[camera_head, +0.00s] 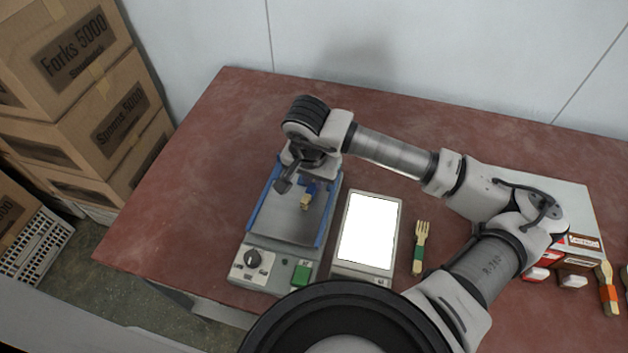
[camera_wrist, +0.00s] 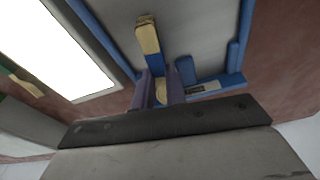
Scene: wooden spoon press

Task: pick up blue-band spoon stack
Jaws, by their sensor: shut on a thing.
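The blue-band spoon stack (camera_wrist: 148,38) is pale wood with a blue band around it, and it lies in the blue-edged tray of the press (camera_head: 251,262). My gripper (camera_wrist: 160,88) is shut on the stack, with one finger on each side below the blue band in the wrist view. The handle end points away from the fingers, and a rounded wooden part shows between them. In the head view the stack's end (camera_head: 305,202) shows below my wrist, and the rest is hidden by the gripper. I cannot tell whether the stack touches the tray floor.
A device with a bright white panel (camera_head: 368,230) stands right of the press. A green-band fork stack (camera_head: 420,246) lies right of it. More banded cutlery (camera_head: 607,290) and a box (camera_head: 585,241) are at the far right. Cardboard boxes (camera_head: 85,110) stand left of the red table (camera_head: 190,180).

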